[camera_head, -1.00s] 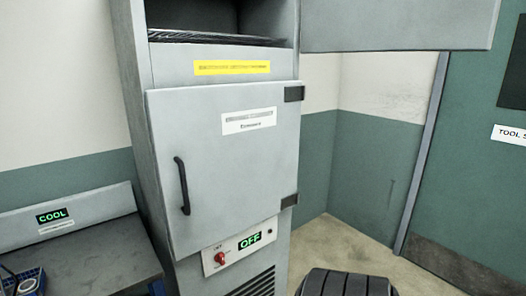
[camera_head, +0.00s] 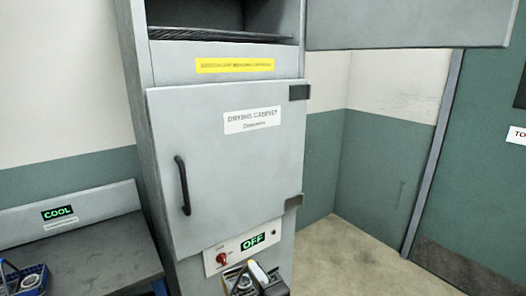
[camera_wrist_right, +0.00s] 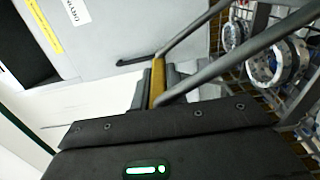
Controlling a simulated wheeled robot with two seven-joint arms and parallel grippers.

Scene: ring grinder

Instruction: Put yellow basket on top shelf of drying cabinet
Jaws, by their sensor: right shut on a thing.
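The drying cabinet (camera_head: 160,70) stands in the middle of the head view. Its upper compartment is open and a dark wire shelf (camera_head: 215,36) shows in it; the compartment's top is cut off. My right gripper (camera_head: 262,276) is at the bottom of the head view, in front of the cabinet and well below that shelf. It is shut on the yellow grip (camera_wrist_right: 158,80) of a basket handle. The held basket (camera_wrist_right: 285,88) is a wire basket with metal rings inside, partly seen in the wrist view; its edge also shows in the head view (camera_head: 238,280). My left gripper is out of view.
The upper door (camera_head: 410,25) stands open to the right. The lower door (camera_head: 225,180) is closed, with a dark handle. A blue basket (camera_head: 30,280) sits on a grey bench (camera_head: 100,255) at lower left. Floor is clear at right.

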